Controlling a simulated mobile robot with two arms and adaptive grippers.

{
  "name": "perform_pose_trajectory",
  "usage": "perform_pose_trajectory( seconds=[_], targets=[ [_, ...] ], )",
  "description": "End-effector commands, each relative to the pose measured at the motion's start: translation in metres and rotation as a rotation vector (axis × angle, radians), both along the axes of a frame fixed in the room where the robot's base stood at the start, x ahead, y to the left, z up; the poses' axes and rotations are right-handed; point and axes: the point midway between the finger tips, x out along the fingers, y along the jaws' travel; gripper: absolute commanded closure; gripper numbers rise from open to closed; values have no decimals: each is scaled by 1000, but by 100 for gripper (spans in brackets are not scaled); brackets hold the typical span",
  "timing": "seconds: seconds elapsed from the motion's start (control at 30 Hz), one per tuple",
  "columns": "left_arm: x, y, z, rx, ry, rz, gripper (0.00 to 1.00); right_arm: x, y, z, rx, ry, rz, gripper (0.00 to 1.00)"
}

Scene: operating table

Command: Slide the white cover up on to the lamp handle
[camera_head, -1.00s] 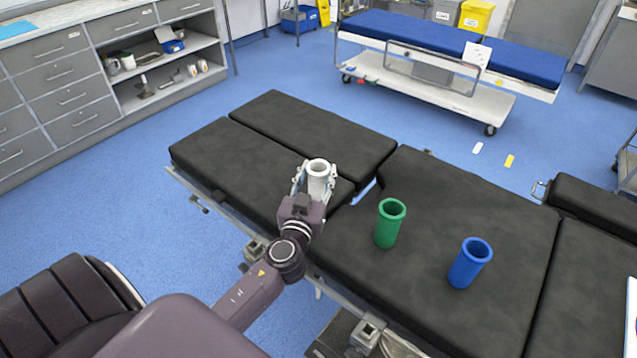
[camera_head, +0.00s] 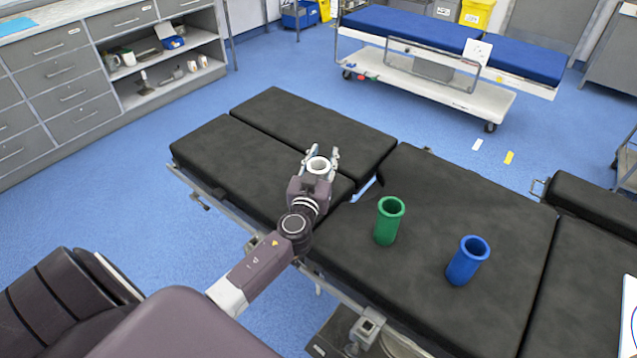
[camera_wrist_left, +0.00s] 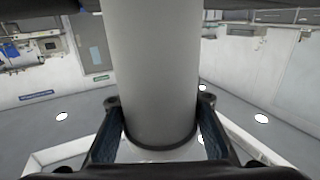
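The white cover (camera_head: 318,166) is a hollow tube with its open, rimmed end facing up in the head view. My left gripper (camera_head: 321,159) is shut around it, one finger on each side, and holds it over the near edge of the black operating table. In the left wrist view the pale cylinder of the cover (camera_wrist_left: 150,75) fills the middle between the two dark fingers (camera_wrist_left: 160,140). The lamp handle cannot be made out in either view. My right gripper is out of view.
A green tube (camera_head: 389,222) and a blue tube (camera_head: 467,262) stand upright on the black operating table (camera_head: 440,190), right of my left gripper. A trolley with a blue mattress (camera_head: 410,28) stands behind. Drawers and shelves (camera_head: 70,85) line the back left.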

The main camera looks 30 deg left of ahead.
Motion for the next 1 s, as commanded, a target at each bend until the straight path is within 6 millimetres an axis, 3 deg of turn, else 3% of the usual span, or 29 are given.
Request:
perform_pose_trajectory(
  seconds=[0.17, 0.67, 0.87, 1.0],
  targets=[
    [0, 0, 0, 0, 1, 0, 97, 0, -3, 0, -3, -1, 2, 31],
    [0, 0, 6, 0, -1, 1, 97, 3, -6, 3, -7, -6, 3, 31],
    [0, 0, 30, -1, -3, 0, 97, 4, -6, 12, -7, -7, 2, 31],
    [0, 0, 60, 0, -5, 0, 100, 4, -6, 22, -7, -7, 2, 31]
  ],
)
